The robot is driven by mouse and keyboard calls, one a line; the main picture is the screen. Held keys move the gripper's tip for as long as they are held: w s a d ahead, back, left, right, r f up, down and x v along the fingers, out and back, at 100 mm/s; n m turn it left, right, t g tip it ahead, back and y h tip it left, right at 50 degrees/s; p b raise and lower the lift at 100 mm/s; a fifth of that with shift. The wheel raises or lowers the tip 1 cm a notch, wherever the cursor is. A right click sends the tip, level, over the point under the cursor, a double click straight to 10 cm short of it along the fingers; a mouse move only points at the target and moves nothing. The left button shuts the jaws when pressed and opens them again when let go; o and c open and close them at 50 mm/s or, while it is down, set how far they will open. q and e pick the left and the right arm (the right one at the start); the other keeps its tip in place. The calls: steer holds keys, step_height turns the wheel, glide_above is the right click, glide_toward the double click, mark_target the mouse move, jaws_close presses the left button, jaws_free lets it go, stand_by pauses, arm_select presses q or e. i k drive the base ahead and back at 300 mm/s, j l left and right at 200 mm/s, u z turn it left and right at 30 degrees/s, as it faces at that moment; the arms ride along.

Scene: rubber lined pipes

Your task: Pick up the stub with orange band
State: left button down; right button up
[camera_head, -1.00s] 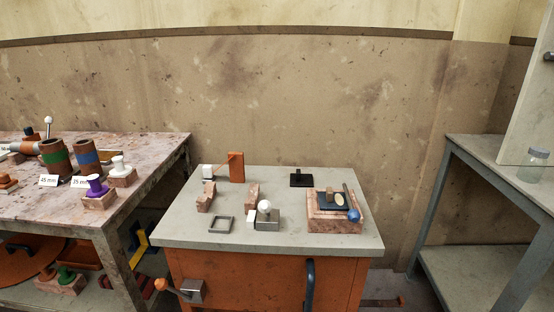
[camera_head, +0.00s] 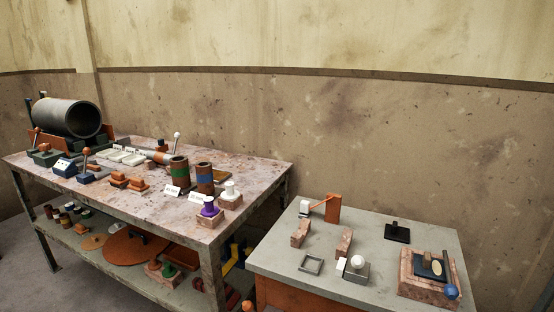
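I cannot make out a stub with an orange band for certain. Two upright brown stubs stand on the left workbench (camera_head: 262,172). One is a stub with a green band (camera_head: 179,172); beside it to the right is a stub with a blue band (camera_head: 204,179). Several small dark cylinders (camera_head: 68,210) stand on the bench's lower shelf, too small to read. Neither of my grippers is in view.
A large dark pipe (camera_head: 68,118) lies in an orange cradle at the bench's far left. Purple (camera_head: 209,207) and white (camera_head: 230,189) knobbed tools stand near the right corner. A grey-topped orange cabinet (camera_head: 375,254) holds small fixtures at right, separated by a gap.

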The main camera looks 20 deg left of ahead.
mark_target(162, 158)
steer(key=u, duration=1.55)
